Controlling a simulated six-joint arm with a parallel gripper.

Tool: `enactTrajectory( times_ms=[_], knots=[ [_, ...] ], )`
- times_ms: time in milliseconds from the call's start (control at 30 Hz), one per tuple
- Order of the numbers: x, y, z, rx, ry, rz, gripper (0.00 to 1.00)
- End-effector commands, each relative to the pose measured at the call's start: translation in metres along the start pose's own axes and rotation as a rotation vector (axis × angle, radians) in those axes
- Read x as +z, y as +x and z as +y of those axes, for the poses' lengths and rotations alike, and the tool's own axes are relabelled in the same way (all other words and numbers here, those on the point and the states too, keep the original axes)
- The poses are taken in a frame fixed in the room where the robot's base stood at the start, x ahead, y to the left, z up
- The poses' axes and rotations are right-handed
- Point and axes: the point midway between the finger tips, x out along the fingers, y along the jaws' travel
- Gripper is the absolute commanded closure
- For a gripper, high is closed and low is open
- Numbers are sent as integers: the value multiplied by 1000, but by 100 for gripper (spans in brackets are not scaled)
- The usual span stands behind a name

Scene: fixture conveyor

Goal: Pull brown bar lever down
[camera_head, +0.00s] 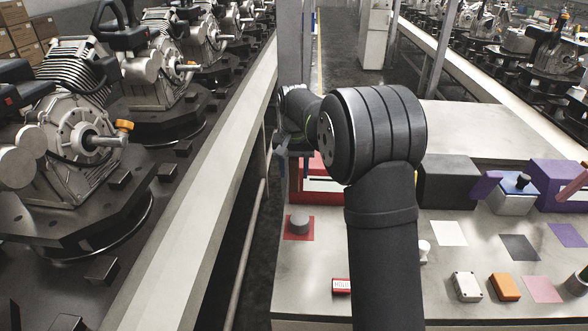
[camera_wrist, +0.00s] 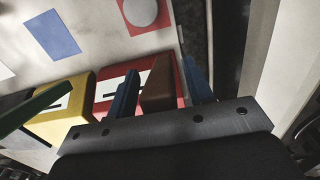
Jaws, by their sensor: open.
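The brown bar lever (camera_wrist: 159,88) shows in the wrist view, standing out from a red box with a white face (camera_wrist: 108,92). My gripper (camera_wrist: 160,68) is open, with one blue finger on each side of the lever. A gap shows between the lever and the right finger; the left finger is close to it, and I cannot tell if they touch.
A yellow box (camera_wrist: 65,108) with a dark green lever (camera_wrist: 32,112) stands left of the red box in the wrist view. In the head view a black box (camera_head: 448,182) and a purple box (camera_head: 556,183) stand farther right. A conveyor with engines (camera_head: 85,140) runs left.

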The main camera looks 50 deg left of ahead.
Motion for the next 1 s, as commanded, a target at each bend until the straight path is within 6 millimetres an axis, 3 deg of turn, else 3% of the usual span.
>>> enactTrajectory(
  times_ms=[167,433,767,1000],
  knots=[
    [0,0,0,0,0,0,53],
    [0,0,0,0,0,0,100],
    [3,0,0,0,-1,24,100],
    [15,4,0,0,-2,132,100]
  ],
)
